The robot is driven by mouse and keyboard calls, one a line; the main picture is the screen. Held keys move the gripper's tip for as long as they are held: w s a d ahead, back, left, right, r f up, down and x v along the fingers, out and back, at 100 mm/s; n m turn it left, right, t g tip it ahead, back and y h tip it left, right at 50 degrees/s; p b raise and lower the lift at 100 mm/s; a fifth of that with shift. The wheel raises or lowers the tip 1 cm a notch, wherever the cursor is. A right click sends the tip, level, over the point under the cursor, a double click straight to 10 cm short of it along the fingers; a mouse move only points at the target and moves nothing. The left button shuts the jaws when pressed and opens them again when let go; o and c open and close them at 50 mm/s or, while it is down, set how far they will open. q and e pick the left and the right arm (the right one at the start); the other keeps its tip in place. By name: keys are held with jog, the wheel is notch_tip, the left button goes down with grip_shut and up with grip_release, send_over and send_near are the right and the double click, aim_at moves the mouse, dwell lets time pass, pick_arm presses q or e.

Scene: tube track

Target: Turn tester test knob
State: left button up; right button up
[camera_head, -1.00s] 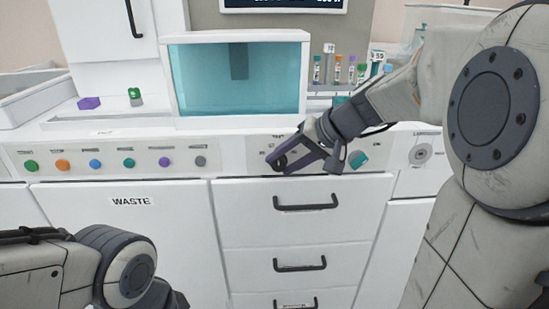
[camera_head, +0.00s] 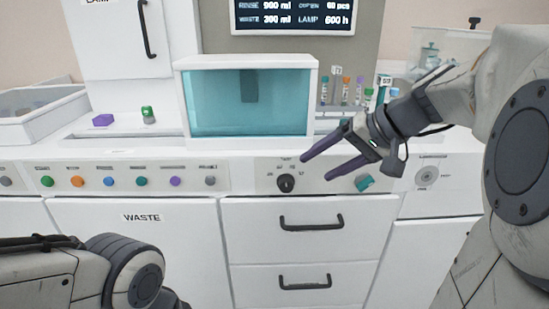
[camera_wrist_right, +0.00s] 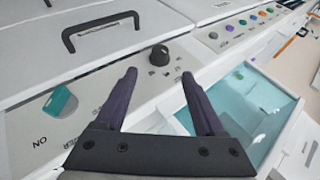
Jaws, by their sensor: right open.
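The black test knob (camera_head: 286,183) is on the white front panel below the teal-windowed box, with small labels around it. It also shows in the right wrist view (camera_wrist_right: 159,55), just beyond the fingertips. Its exact pointer direction is too small to tell. My right gripper (camera_head: 318,167) is open and empty, its purple fingers pointing left toward the knob from the right, apart from it. In the right wrist view the fingers (camera_wrist_right: 159,76) stand spread, with the knob in line with the gap between them. My left arm shows at the lower left; its gripper is out of view.
A teal rocker switch (camera_head: 364,183) sits right of the knob, and a round grey dial (camera_head: 427,177) farther right. Several coloured buttons (camera_head: 109,181) line the panel at left. The teal-windowed box (camera_head: 246,101) stands above. A drawer handle (camera_head: 311,222) juts out below.

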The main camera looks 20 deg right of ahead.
jog(key=shift+s+d+r, duration=0.2)
jog(key=shift+s+r, duration=0.05)
jog(key=shift+r, duration=0.05)
